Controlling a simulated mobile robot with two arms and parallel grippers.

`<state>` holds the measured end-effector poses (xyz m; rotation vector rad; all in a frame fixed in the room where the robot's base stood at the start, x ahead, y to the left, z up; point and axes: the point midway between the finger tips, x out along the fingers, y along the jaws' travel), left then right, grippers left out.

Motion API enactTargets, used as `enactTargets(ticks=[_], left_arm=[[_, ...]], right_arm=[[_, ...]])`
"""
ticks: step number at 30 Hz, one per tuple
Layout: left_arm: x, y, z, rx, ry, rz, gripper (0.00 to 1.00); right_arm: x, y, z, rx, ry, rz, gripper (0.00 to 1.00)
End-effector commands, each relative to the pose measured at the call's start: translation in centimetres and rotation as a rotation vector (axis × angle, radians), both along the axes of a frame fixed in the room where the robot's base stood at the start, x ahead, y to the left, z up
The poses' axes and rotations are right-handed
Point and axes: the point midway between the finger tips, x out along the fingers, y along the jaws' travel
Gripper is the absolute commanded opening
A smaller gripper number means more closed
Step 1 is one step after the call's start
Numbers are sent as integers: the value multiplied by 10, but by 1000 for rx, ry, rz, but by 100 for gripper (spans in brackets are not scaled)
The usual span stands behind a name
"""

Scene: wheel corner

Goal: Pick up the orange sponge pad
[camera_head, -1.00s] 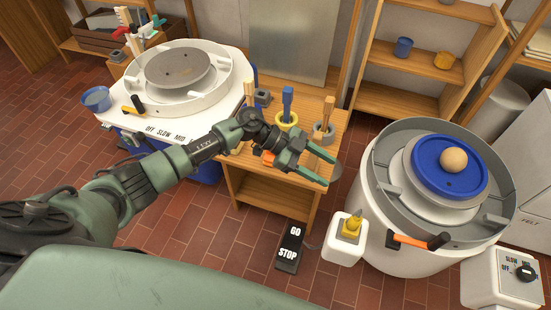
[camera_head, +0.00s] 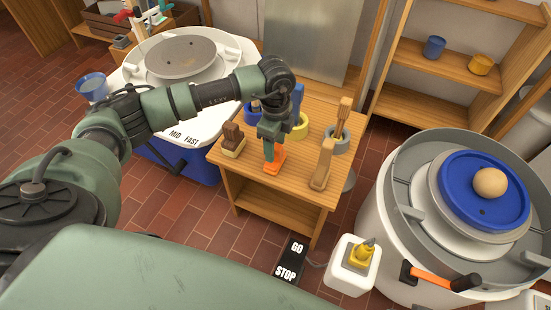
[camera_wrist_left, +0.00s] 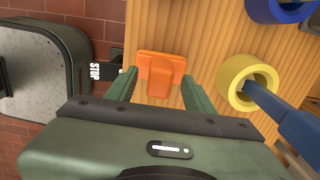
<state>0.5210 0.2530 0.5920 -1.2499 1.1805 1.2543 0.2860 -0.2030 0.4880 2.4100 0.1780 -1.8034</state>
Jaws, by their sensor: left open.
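The orange sponge pad (camera_head: 276,166) lies on the small wooden table (camera_head: 250,187), near its front edge. In the left wrist view the orange pad (camera_wrist_left: 160,72) shows a raised block on a wider flat part, lying between and just beyond my fingertips. My left gripper (camera_head: 270,147) points down over the pad and partly hides it in the head view. In the left wrist view my left gripper (camera_wrist_left: 158,84) is open, with a finger on each side of the pad's near part. Whether a finger touches it, I cannot tell. My right gripper is not in view.
A brown and yellow brush (camera_head: 233,140) is left of the pad and a wooden tool (camera_head: 323,165) right of it. A yellow pot (camera_head: 300,125) and grey pot (camera_head: 338,140) stand behind. A wheel (camera_head: 430,220) stands to the right.

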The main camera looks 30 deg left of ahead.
Motion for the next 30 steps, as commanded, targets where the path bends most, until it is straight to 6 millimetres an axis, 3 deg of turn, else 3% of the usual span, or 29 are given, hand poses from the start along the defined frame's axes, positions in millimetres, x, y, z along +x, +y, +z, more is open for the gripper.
enactTargets(ticks=[3, 10, 15, 16, 30], left_arm=[[0, 0, -9, -1, 0, 0, 53], [0, 0, -9, -1, 0, -1, 50], [0, 0, -9, -2, 0, -1, 3], [0, 0, -9, -2, 0, -1, 0], [0, 0, -8, -2, -1, -1, 0]], right_arm=[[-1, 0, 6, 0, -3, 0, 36], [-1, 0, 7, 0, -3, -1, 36], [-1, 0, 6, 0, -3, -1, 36], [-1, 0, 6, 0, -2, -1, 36], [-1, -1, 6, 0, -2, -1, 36]])
